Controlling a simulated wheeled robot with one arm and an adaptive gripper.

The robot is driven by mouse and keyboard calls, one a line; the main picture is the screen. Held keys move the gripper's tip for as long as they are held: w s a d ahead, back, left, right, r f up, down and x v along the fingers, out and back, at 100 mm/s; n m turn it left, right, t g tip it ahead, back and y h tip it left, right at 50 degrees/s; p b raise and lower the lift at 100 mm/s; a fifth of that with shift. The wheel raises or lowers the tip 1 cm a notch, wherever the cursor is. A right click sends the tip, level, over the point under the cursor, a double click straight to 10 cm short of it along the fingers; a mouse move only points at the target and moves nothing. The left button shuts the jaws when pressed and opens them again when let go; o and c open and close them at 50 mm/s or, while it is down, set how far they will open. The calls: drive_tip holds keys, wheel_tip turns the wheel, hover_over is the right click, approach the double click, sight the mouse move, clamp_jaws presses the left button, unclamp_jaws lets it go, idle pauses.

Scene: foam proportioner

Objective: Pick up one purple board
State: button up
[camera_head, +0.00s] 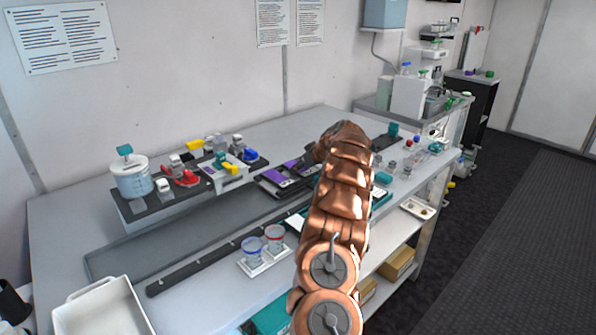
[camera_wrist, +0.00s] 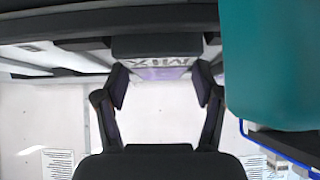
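Purple boards (camera_head: 272,178) with pale labels lie in a dark tray (camera_head: 266,187) at the middle of the bench in the head view. My arm hides their right side and my gripper there. In the wrist view, a purple board (camera_wrist: 158,73) with the letters "MIX", seen upside down, shows between and beyond the fingertips of my gripper (camera_wrist: 162,88). The fingers are spread apart on either side of it. I see no clear contact, and the space between the fingers nearer the palm is empty.
In the wrist view, a large teal object (camera_wrist: 270,65) is close on the right. In the head view, a white holder (camera_head: 226,180) with yellow parts stands left of the tray, and two small cups (camera_head: 262,243) stand in front. A white bin (camera_head: 104,308) is at lower left.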

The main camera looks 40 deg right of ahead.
drive_tip(key=c, duration=0.8)
drive_tip(key=shift+r+b, duration=0.95)
drive_tip(key=shift+r, duration=4)
